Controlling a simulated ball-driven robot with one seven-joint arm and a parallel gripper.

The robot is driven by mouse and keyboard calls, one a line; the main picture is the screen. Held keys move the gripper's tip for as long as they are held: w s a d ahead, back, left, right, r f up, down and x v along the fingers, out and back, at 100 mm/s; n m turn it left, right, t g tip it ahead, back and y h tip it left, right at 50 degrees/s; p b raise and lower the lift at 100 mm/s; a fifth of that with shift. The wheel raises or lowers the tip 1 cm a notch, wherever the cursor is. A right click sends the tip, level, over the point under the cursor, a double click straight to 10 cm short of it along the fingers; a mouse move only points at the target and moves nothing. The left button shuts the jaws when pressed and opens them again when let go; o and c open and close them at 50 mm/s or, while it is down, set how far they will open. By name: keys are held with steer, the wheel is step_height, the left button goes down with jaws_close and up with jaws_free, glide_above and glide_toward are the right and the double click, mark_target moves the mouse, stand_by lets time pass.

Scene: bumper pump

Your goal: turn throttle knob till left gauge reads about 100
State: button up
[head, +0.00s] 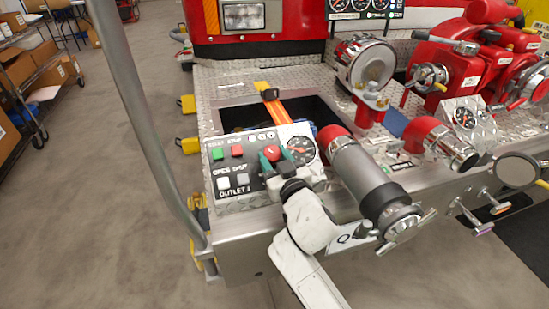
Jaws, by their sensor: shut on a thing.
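A control panel (224,202) with labels sits at the front left corner of the metal deck. The red throttle knob (272,152) is on the panel. My gripper (275,157) reaches it from the front, with a dark green finger on each side, shut on the knob. The left gauge (301,148), round with a dark face, is just right of the knob. My gripper partly covers its lower edge. Its needle is too small to read.
A grey pipe with a red elbow (335,138) lies close to the right of my gripper. Green, red and white buttons (223,184) are on the panel's left. A second gauge (464,117) is further right. A grey post (150,125) rises at the left; open floor lies beyond it.

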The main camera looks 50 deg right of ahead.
steer(key=c, duration=0.4)
steer(key=b, duration=0.1)
steer(key=m+b, duration=0.1)
steer(key=b, duration=0.1)
steer(key=shift+w+a+f+g+h, duration=0.15)
steer(key=shift+f+g+h, duration=0.15)
steer(key=shift+h, duration=0.1)
steer(key=m+g+h+b, duration=0.1)
steer(key=b, duration=0.2)
steer(key=m+g+h+b, duration=0.1)
steer(key=m+b, duration=0.1)
steer(key=b, duration=0.2)
steer(key=shift+w+a+m+h, duration=0.15)
steer(key=shift+m+h, duration=0.15)
steer(key=shift+r+m+g+h+b, duration=0.3)
steer(key=shift+m+g+h+b, duration=0.3)
steer(key=shift+m+g+b, duration=0.3)
steer(key=shift+c, duration=0.2)
steer(key=o, duration=1.1)
steer(key=shift+c, duration=0.2)
steer(key=v, duration=1.1)
